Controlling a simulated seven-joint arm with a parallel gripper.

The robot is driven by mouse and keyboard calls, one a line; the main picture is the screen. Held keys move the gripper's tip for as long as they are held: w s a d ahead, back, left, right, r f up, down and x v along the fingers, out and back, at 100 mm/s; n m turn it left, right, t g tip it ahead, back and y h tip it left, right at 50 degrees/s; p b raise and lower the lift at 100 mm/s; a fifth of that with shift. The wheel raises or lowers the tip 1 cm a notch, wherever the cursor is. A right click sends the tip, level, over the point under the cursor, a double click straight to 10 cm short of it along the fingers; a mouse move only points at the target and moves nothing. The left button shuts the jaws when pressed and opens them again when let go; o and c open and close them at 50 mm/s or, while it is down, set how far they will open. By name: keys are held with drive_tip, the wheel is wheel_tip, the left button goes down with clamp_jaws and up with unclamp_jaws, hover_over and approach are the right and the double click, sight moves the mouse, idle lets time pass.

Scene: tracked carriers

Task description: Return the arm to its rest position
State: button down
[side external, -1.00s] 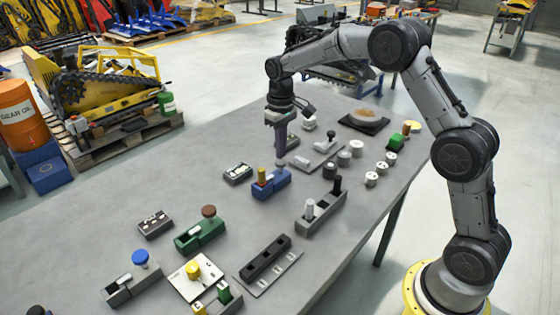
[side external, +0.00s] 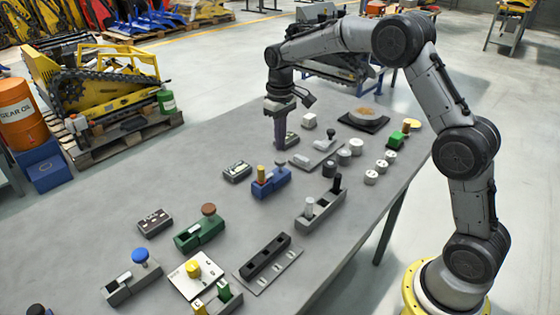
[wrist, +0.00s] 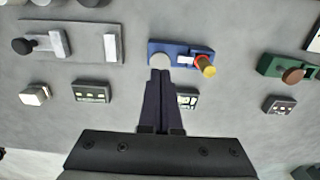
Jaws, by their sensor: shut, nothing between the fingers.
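My gripper (side external: 280,147) hangs pointing down over the grey table (side external: 130,205), past the far side of the blue carrier (side external: 271,184). Its fingers are together with nothing between them. In the wrist view my gripper (wrist: 161,72) shows as two dark fingers pressed together, their tips overlapping the view of the blue carrier (wrist: 182,48). The blue carrier bears a yellow and red knob (wrist: 205,65) and a grey round knob (wrist: 161,61). The fingers appear above the carrier and apart from it.
Green carriers (side external: 200,236), a grey slotted carrier (side external: 322,212), small label boxes (side external: 237,171) and several white and grey cylinders (side external: 356,147) stand around the table. A dark pad with a round disc (side external: 364,119) lies at the back. The left part of the table is clear.

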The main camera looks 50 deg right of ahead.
drive_tip(key=s+a+r+t, duration=0.2)
drive_tip(key=s+r, duration=0.5)
drive_tip(key=r, duration=0.2)
drive_tip(key=s+a+r+t, duration=0.2)
drive_tip(key=s+r, duration=0.4)
drive_tip(key=r, duration=0.2)
drive_tip(key=s+a+t, duration=0.1)
drive_tip(key=s+t, duration=0.1)
drive_tip(key=s, duration=1.2)
drive_tip(key=s+f, duration=0.6)
drive_tip(key=f, duration=0.1)
drive_tip(key=shift+a+f, duration=0.25)
drive_tip(key=shift+f, duration=0.1)
